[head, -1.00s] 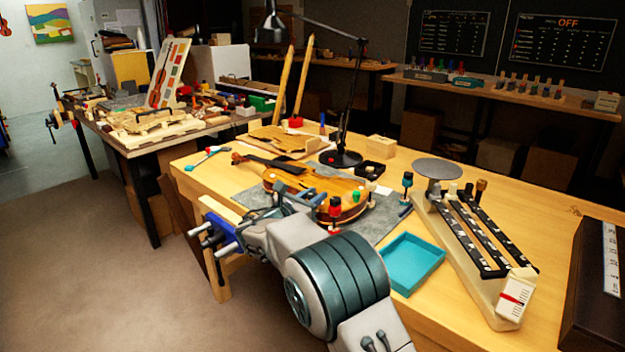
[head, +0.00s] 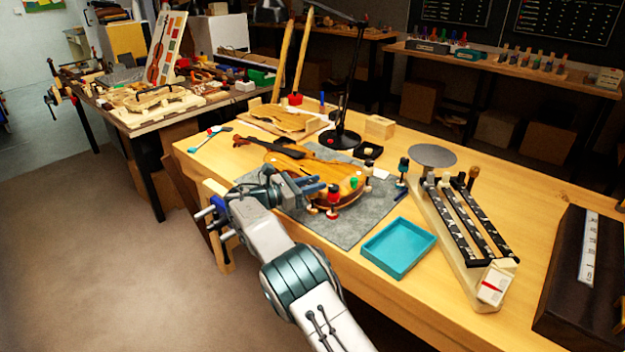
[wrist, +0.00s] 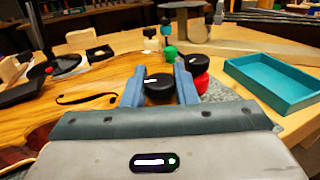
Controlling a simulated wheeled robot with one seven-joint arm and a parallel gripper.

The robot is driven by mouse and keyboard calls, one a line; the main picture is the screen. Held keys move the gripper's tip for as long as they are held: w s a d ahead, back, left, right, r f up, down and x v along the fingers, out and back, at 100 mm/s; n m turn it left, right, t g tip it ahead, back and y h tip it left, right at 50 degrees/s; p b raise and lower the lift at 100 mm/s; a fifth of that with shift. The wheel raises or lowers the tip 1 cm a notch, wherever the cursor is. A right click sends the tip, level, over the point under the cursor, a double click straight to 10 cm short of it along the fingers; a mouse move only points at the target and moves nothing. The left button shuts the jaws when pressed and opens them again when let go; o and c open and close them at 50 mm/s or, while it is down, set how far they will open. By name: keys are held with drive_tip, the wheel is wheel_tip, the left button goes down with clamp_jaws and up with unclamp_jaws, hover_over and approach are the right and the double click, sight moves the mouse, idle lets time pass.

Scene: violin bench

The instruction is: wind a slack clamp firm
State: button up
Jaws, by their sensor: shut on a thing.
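The violin (head: 285,158) lies on a grey mat (head: 350,228) on the bench, with several small clamps at its near right edge. My gripper (wrist: 160,88) is shut on a black clamp knob (wrist: 160,92), which sits between its two blue fingers in the wrist view. In the head view my gripper (head: 318,187) is at the violin's near edge and hides most of that clamp. A red clamp (head: 333,196) with a black top stands just right of the fingers; it also shows in the wrist view (wrist: 196,80). A green clamp (head: 354,183) stands beyond it.
A blue tray (head: 398,248) lies right of the mat. A rack with black strips (head: 460,225) and a round grey plate (head: 432,155) stand farther right. A black lamp base (head: 340,138) is behind the violin. A dark box (head: 575,270) is at the far right.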

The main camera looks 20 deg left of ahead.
drive_tip(key=shift+a+r, duration=0.1)
drive_tip(key=shift+r, duration=0.05)
idle(0.5)
drive_tip(key=o, duration=0.7)
drive_tip(key=v, duration=0.7)
drive_tip(key=shift+s+a, duration=0.15)
drive_tip(key=shift+a, duration=0.15)
